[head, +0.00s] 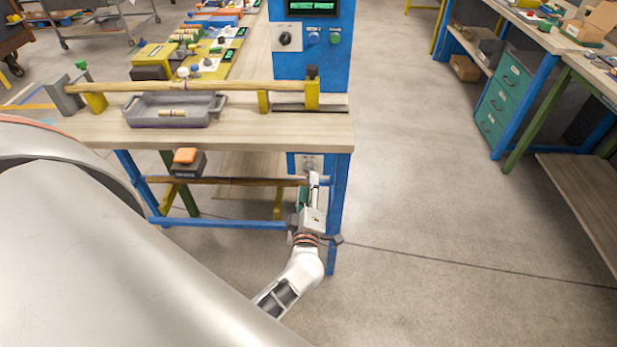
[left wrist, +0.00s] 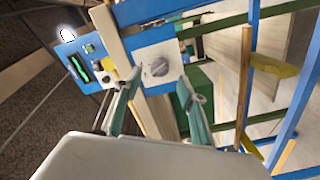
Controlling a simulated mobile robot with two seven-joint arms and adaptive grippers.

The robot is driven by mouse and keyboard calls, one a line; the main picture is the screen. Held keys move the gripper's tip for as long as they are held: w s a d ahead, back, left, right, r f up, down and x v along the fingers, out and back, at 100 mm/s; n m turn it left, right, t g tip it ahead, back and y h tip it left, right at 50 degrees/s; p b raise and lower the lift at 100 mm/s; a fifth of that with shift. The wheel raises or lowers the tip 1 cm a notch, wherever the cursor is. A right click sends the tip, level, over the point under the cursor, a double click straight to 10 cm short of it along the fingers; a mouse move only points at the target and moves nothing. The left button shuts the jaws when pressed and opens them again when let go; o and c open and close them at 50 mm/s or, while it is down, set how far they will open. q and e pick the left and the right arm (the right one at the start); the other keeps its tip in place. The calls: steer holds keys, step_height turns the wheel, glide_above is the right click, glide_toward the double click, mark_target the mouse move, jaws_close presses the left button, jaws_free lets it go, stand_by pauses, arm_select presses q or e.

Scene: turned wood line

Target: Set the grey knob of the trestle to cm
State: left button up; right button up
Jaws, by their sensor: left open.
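The grey knob (left wrist: 155,67) sits on a pale plate on the trestle's blue frame, in the left wrist view. In the head view the knob (head: 308,162) shows small below the worktop, just above my gripper. My left gripper (head: 314,182) points up toward it. In the left wrist view the gripper (left wrist: 158,82) is open, its two green fingers on either side of the knob's lower part in the picture; I cannot tell whether they touch it. The knob's scale marks are too small to read. My right gripper is in neither view.
The wooden worktop (head: 240,130) holds a grey tray (head: 150,113) and a long turned rod (head: 200,87). A blue panel (head: 338,60) with a screen and another dial stands above. A blue rail (head: 225,223) crosses low left of the gripper. Open floor lies right.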

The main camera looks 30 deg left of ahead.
arm_select(q)
steer(key=v, duration=0.7)
steer(key=shift+d, duration=0.1)
